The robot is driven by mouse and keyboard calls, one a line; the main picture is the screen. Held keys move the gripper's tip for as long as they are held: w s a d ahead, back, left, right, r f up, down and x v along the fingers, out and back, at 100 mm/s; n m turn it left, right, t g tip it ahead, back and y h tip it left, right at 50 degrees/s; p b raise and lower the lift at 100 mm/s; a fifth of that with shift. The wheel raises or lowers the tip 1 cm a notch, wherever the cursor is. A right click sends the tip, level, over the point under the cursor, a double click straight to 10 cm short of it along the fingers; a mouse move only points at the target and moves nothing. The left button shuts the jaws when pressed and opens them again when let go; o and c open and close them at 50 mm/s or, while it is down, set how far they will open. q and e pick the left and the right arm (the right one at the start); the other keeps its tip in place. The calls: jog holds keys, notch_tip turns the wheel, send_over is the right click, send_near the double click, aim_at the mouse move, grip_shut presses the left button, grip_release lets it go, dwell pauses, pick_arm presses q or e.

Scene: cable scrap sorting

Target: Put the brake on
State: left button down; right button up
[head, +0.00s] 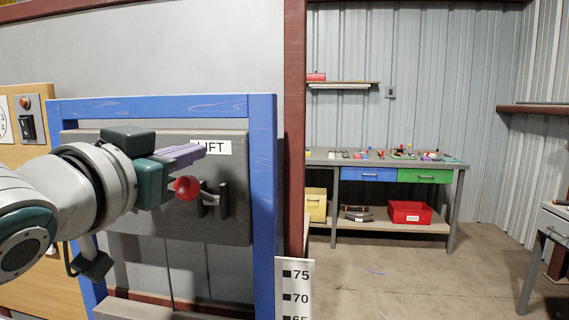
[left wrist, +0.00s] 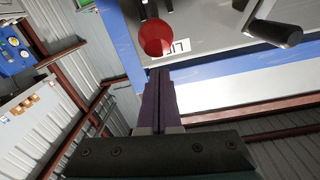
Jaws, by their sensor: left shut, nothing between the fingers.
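A grey panel (head: 135,222) with a white LIFT label (head: 225,147) is set in a blue frame (head: 264,215). A lever with a red ball knob (head: 187,188) sticks out of it beside a dark slotted bracket (head: 215,200). In the left wrist view the red knob (left wrist: 156,38) is just beyond the fingertips, partly over the label. My left gripper (head: 203,150) is shut and empty, its purple fingers in front of the panel just above the knob. Contact with the knob cannot be told. No part is marked as a brake. My right gripper is not in view.
A black crank grip (left wrist: 275,33) stands out from the panel in the left wrist view. A switch box (head: 30,118) is on the wooden board at left.

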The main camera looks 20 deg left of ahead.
pick_arm(q)
jog(key=shift+s+a+f, duration=0.1)
jog(key=shift+s+f, duration=0.25)
jog(key=shift+f, duration=0.5)
